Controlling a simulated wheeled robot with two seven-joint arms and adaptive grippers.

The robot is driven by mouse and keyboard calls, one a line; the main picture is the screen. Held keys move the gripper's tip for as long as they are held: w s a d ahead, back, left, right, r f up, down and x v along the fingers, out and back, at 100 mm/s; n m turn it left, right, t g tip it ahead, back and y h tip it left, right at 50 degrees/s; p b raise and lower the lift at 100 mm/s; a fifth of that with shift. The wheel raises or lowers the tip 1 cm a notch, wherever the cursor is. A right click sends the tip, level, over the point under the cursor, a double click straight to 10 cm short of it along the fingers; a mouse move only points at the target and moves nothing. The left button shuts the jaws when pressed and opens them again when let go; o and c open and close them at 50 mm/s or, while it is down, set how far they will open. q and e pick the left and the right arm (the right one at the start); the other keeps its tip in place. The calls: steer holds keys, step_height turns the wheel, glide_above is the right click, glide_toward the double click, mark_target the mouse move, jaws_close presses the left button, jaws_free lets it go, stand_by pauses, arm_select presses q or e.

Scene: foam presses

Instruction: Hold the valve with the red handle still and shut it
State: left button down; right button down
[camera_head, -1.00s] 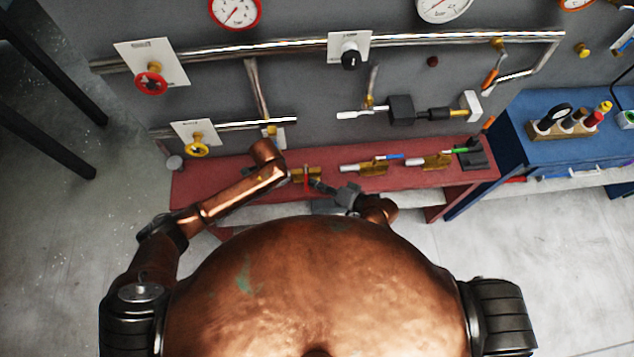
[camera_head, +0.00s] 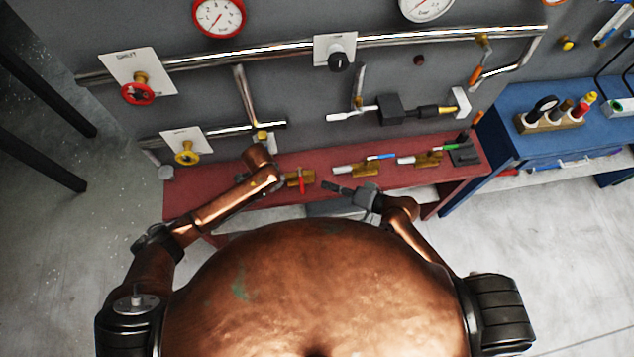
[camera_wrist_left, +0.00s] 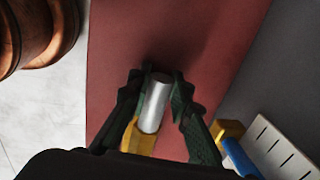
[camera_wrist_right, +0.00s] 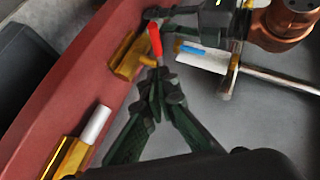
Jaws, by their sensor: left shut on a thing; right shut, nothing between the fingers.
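The valve with the red handle (camera_head: 302,181) has a brass body (camera_head: 292,178) and lies on the red bench. In the head view its red handle stands crosswise to the body. My left gripper, hidden under its arm in the head view, is shut on the valve's silver pipe end (camera_wrist_left: 156,98); the brass body (camera_wrist_left: 139,138) shows behind it. My right gripper (camera_head: 328,187) is shut and empty, just right of the red handle. In the right wrist view its closed tips (camera_wrist_right: 160,76) are close to the end of the red handle (camera_wrist_right: 155,38); contact cannot be told.
A valve with a blue handle (camera_head: 381,156) and one with a green handle (camera_head: 446,147) lie farther right on the red bench (camera_head: 225,193). Pipes (camera_head: 270,57) and wall valves with a red wheel (camera_head: 137,94) and a yellow wheel (camera_head: 186,154) are behind. A blue bench (camera_head: 500,158) stands at right.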

arm_select(q)
steer(key=shift+a, duration=0.2)
arm_select(e)
steer(key=v, duration=0.6)
steer(key=shift+s+a, duration=0.25)
steer(key=shift+s, duration=0.2)
steer(key=shift+r, duration=0.1)
arm_select(q)
steer(key=c, duration=1.7)
jaws_free()
steer(key=shift+d, duration=0.1)
